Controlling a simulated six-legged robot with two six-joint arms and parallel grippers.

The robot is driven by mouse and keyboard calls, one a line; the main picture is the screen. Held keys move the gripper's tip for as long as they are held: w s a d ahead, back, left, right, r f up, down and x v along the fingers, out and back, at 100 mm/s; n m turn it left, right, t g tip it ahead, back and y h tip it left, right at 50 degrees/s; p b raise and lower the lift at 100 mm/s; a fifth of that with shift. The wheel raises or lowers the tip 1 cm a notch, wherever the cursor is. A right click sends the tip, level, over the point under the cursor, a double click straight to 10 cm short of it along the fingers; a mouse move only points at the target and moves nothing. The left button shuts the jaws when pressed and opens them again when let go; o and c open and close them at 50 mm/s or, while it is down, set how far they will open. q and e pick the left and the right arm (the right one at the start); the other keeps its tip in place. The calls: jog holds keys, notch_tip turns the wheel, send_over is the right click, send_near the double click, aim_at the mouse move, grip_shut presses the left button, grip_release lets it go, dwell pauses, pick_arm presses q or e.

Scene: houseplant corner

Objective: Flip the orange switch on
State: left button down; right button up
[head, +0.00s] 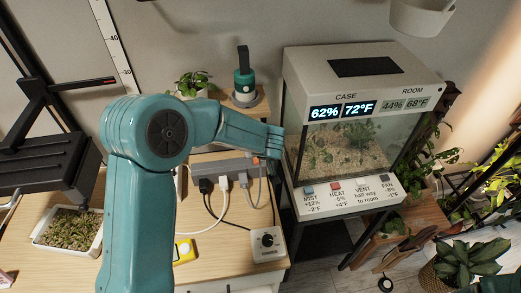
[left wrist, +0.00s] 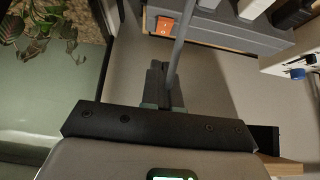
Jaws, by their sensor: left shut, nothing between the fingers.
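The orange switch (left wrist: 165,25) shows at the top of the left wrist view, at the end of the grey power strip (left wrist: 228,32). In the head view only a small orange patch (head: 255,160) of it shows at the strip's right end, just below my left wrist. I cannot tell which way the rocker is tipped. My left gripper (left wrist: 160,68) is shut and empty, with its fingertips apart from the switch in the picture. A grey cable (left wrist: 179,40) crosses beside the fingers; I cannot tell if they touch. My fingers cannot be made out in the head view. My right gripper is not in view.
Black, white and grey plugs sit in the power strip (head: 212,167). A white dial box (head: 268,243) stands near the table's right edge. The glass plant case (head: 345,155) with coloured buttons is close right of my wrist. A seedling tray (head: 69,229) is at left.

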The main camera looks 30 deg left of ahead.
aim_at(257, 160)
pick_arm(q)
jog(key=x, duration=0.3)
jog(key=shift+w+a+f, duration=0.1)
jog(key=shift+a+f, duration=0.05)
jog(key=shift+f, duration=0.2)
jog(key=f, duration=0.1)
jog(key=f+b, duration=0.1)
jog(key=f, duration=0.1)
jog(key=shift+d+f, duration=0.2)
jog(key=shift+d, duration=0.05)
jog(key=shift+s, duration=0.3)
